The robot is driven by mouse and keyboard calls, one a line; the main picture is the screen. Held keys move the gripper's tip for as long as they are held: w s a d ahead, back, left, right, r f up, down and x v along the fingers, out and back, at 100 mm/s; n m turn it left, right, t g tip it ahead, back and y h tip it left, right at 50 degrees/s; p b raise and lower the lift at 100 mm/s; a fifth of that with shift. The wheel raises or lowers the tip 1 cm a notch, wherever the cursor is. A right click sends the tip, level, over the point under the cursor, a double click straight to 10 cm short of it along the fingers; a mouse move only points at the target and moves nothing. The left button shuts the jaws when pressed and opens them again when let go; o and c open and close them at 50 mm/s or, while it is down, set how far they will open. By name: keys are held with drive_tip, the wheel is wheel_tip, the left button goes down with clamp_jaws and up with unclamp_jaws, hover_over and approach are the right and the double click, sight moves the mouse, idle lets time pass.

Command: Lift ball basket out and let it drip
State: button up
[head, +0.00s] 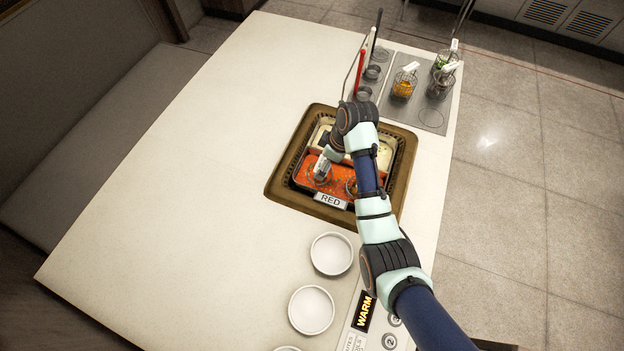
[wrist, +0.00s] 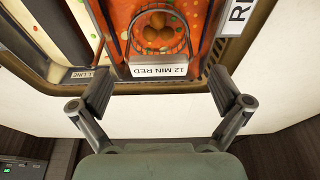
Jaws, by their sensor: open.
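The ball basket (wrist: 160,32) is a round wire basket with brown balls inside, sitting in red-orange sauce. Its white tag (wrist: 160,71) reads "12 MIN RED", upside down in the wrist view. In the head view this basket (head: 318,178) is at the left of the red well, partly hidden by my arm's end. My gripper (wrist: 160,88) is open and empty, its two fingers spread wide on either side of the tag in the wrist view. I cannot tell how high the fingers are above it. My gripper is hard to make out in the head view.
A second basket (head: 352,186) stands in the red well, whose front sign (head: 331,199) reads "RED". A pale well lies behind it. White bowls (head: 331,254) stand in front, near a "WARM" sign (head: 365,311). More baskets (head: 404,83) stand on a grey plate. The left counter is clear.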

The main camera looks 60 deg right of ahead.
drive_tip(key=b+x, duration=0.3)
drive_tip(key=x, duration=0.4)
drive_tip(key=shift+w+f, duration=0.15)
drive_tip(key=shift+w, duration=0.05)
drive_tip(key=shift+d, duration=0.1)
drive_tip(key=c, duration=1.1)
drive_tip(key=shift+o, duration=0.2)
wheel_tip(320, 180, up, 20)
drive_tip(key=p, duration=0.7)
